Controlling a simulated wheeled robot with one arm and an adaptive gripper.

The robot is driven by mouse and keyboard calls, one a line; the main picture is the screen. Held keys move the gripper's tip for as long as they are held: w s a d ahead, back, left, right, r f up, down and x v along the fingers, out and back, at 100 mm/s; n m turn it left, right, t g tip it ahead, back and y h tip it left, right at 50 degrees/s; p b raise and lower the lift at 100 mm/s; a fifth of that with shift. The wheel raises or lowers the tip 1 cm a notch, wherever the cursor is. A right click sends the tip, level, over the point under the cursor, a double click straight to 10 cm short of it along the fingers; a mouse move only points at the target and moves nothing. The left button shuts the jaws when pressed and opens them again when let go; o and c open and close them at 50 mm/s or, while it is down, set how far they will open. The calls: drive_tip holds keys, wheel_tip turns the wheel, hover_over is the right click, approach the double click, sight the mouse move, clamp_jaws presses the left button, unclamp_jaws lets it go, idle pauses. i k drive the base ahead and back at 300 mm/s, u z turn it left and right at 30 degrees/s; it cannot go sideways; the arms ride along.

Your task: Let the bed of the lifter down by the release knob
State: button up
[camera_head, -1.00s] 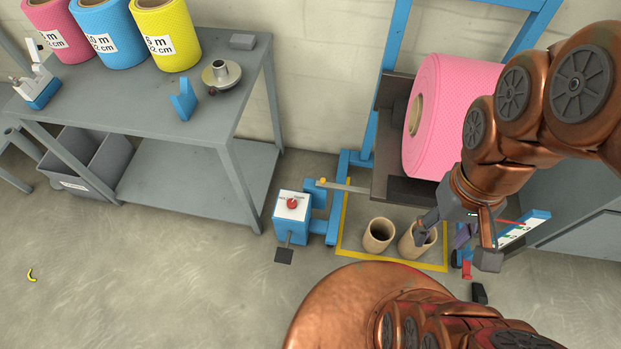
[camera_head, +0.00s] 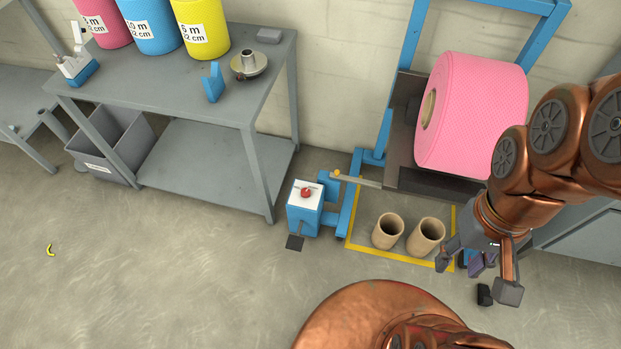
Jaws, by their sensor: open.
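The blue lifter stands against the wall, with its upright frame (camera_head: 402,70) behind its dark bed (camera_head: 438,183). A large pink roll (camera_head: 478,112) lies on its side on the bed, which is raised above the floor. The red release knob (camera_head: 306,192) sits on the white top of a blue box (camera_head: 305,215) at the lifter's left foot, with a dark pedal (camera_head: 295,243) in front. My gripper (camera_head: 477,272) is open and empty, low at the right, well to the right of the knob and apart from it.
Two cardboard cores (camera_head: 388,231) stand inside a yellow floor outline (camera_head: 400,256) below the bed. A grey table (camera_head: 180,80) with colored rolls stands at the left. A small yellow piece (camera_head: 50,250) lies on open floor.

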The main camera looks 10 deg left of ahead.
sight(305, 192)
drive_tip(key=u, duration=0.05)
drive_tip(key=i, duration=0.4)
drive_tip(key=u, duration=1.85)
